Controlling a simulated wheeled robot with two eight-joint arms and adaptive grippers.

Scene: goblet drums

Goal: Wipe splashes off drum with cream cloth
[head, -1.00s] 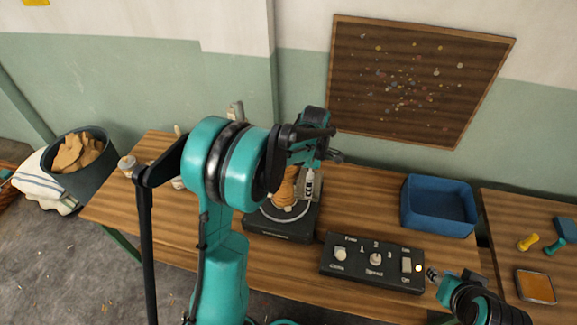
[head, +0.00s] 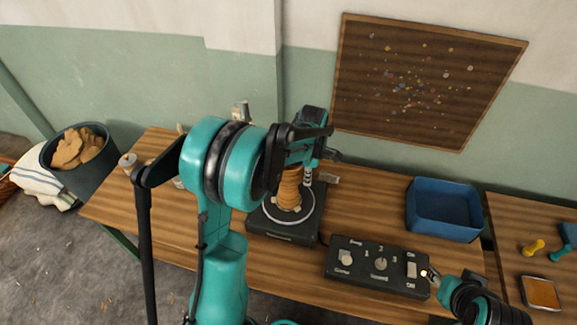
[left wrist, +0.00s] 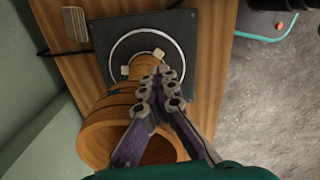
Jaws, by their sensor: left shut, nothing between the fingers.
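The brown ridged goblet drum (head: 289,190) stands on a round turntable (head: 318,212), partly hidden by my left arm. The left wrist view shows its wide open end (left wrist: 98,148) nearest the camera and a small dark blue mark (left wrist: 113,92) on its side. My left gripper (left wrist: 162,80) is shut and empty, its fingers across the view of the drum; I cannot tell whether they touch it. My right gripper (head: 430,275) is at the right end of the control box (head: 340,276); its jaw state is unclear. I see no plain cream cloth; a white striped cloth (head: 40,184) lies at the left.
A dark bin (head: 88,172) of brown pieces stands left of the wooden bench (head: 370,200). A blue tray (head: 445,226) sits at the back right. A small slatted block (left wrist: 76,23) lies beside the turntable. A second table (head: 510,215) at the right holds small tools.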

